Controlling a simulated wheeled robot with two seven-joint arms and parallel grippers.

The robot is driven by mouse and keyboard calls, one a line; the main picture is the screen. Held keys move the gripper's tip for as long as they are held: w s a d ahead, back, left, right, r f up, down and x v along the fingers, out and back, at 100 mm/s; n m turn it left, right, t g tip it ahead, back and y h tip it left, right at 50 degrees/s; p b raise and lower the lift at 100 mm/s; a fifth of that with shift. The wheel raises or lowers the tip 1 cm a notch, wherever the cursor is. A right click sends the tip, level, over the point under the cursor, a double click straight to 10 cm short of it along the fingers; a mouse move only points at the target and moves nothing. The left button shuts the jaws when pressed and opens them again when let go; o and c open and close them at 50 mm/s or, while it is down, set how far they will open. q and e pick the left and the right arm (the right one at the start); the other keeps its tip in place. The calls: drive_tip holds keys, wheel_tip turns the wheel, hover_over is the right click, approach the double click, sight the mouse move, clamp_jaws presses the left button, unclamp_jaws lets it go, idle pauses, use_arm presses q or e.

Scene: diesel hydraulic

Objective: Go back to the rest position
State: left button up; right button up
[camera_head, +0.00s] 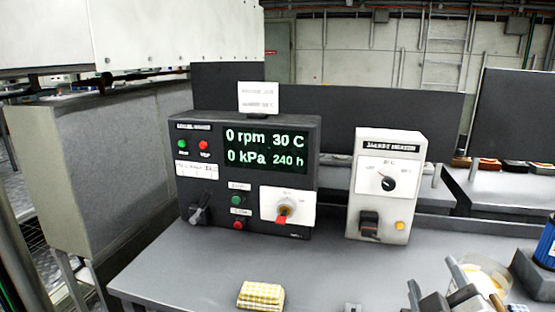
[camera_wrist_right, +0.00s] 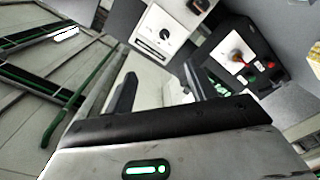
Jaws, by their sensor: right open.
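My right gripper (camera_head: 434,281) is low at the right of the head view, above the front of the grey table (camera_head: 330,270). Its two dark fingers are apart with nothing seen between them. In the right wrist view the gripper (camera_wrist_right: 157,88) also shows spread, empty fingers. Beyond them are the white dial box (camera_wrist_right: 162,33) and the dark control panel (camera_wrist_right: 238,62), both turned about in that view. My left gripper is in neither view.
The control panel (camera_head: 225,190) with a lit display and the white dial box (camera_head: 388,212) stand on the table. A yellow checked cloth (camera_head: 261,295) lies at the front. A bowl (camera_head: 491,271) and a blue object (camera_head: 548,247) are at the right, close to my right gripper.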

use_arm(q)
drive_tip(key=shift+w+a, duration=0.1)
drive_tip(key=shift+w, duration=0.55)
use_arm(e)
drive_tip(key=s+a+f+m+g+y, duration=0.1)
drive_tip(key=s+a+f+g+y, duration=0.1)
drive_tip(key=f, duration=0.7)
drive_tip(key=s+a+f+m+g+y, duration=0.2)
drive_tip(key=s+f, duration=0.4)
drive_tip(key=f, duration=0.3)
drive_tip(key=s+a+f+m+g+y, duration=0.1)
drive_tip(key=s+a+f+g+y, duration=0.1)
drive_tip(key=a+f, duration=0.4)
wheel_tip(320, 180, down, 3)
drive_tip(key=shift+s+f+g+y, duration=0.1)
drive_tip(key=shift+s+g+y, duration=0.3)
drive_tip(key=shift+s+y, duration=0.65)
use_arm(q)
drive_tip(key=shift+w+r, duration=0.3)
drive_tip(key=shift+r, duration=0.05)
use_arm(e)
drive_tip(key=shift+s+h, duration=0.2)
drive_tip(key=shift+h, duration=0.15)
